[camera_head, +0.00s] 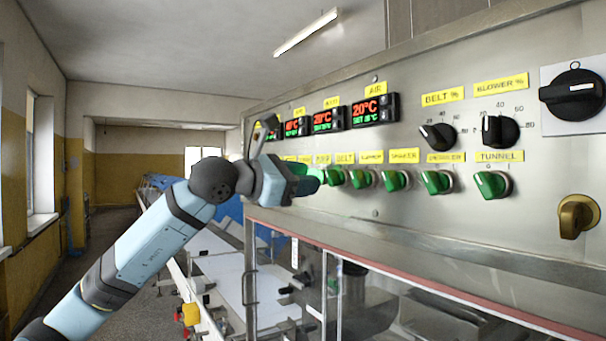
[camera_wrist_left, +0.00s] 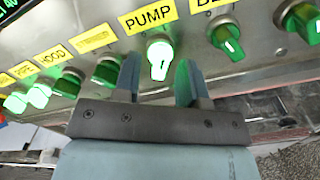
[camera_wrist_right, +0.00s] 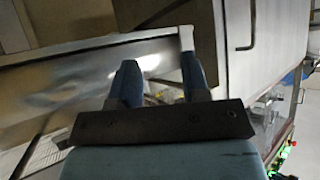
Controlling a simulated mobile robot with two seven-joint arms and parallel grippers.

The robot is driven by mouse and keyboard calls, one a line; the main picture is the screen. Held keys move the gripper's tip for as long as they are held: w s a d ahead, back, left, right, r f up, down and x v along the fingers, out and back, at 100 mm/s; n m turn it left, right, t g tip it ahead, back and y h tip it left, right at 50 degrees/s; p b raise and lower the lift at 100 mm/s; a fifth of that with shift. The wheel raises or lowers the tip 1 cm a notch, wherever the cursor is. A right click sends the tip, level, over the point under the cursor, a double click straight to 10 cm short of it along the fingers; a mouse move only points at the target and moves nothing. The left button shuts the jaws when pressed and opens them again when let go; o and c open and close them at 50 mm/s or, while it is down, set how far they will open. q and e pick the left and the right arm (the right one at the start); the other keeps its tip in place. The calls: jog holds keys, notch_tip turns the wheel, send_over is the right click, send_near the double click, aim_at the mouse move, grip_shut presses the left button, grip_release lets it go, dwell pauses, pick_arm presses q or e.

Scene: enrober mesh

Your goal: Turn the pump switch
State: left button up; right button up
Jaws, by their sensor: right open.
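The pump switch (camera_wrist_left: 160,55) is a round knob glowing bright whitish green under the yellow PUMP label (camera_wrist_left: 149,16). In the left wrist view it sits between and just beyond my left gripper's (camera_wrist_left: 158,78) two fingers, which stand apart on either side of it. I cannot tell whether they touch it. In the head view my left gripper (camera_head: 298,178) is up against the switch row and hides most of the pump switch. My right gripper (camera_wrist_right: 160,80) is open and empty, away from the switches.
The steel panel (camera_head: 430,222) also carries temperature displays (camera_head: 376,109), black dials (camera_head: 500,131) and a brass-coloured handle (camera_head: 578,216). A glazed housing lies below.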

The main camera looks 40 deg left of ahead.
jog(key=shift+a+r, duration=0.1)
pick_arm(q)
grip_shut()
pick_arm(e)
jog(key=shift+w, duration=0.1)
pick_arm(q)
jog(key=shift+d+n+b, duration=0.15)
jog(key=shift+n+b, duration=2.7)
jog(key=shift+n, duration=3.25)
pick_arm(e)
jog(key=shift+a+f, duration=0.1)
jog(key=shift+f, duration=1.8)
jog(key=shift+w+a+r, duration=0.1)
jog(key=shift+w, duration=0.1)
